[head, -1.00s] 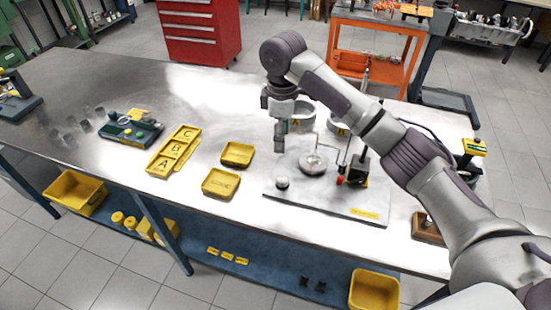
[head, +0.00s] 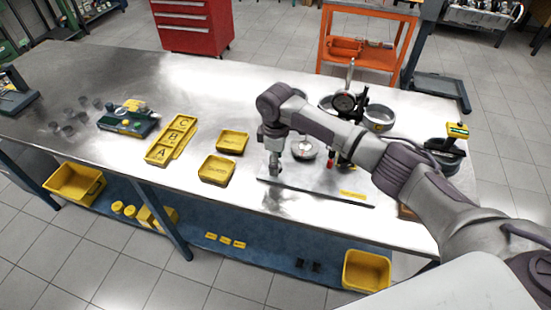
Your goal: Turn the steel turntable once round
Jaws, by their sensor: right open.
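The steel turntable (head: 305,149) is a small round grey disc on the bench, on a plate with a dark front edge (head: 315,194). My right arm passes behind and above it from the right. My right gripper (head: 274,171) points down just left of the disc, with its fingers open and low over the plate. I cannot tell whether the fingers touch anything. The pale round knob seen earlier at the plate's left is not visible now; the gripper may hide it. My left gripper is out of view.
A dial gauge (head: 343,103) stands behind my right forearm, and a red knob (head: 330,164) shows right of the disc. A metal ring (head: 379,118) lies behind. Yellow trays (head: 217,169) and a lettered yellow tray (head: 171,140) lie left. The front left bench is clear.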

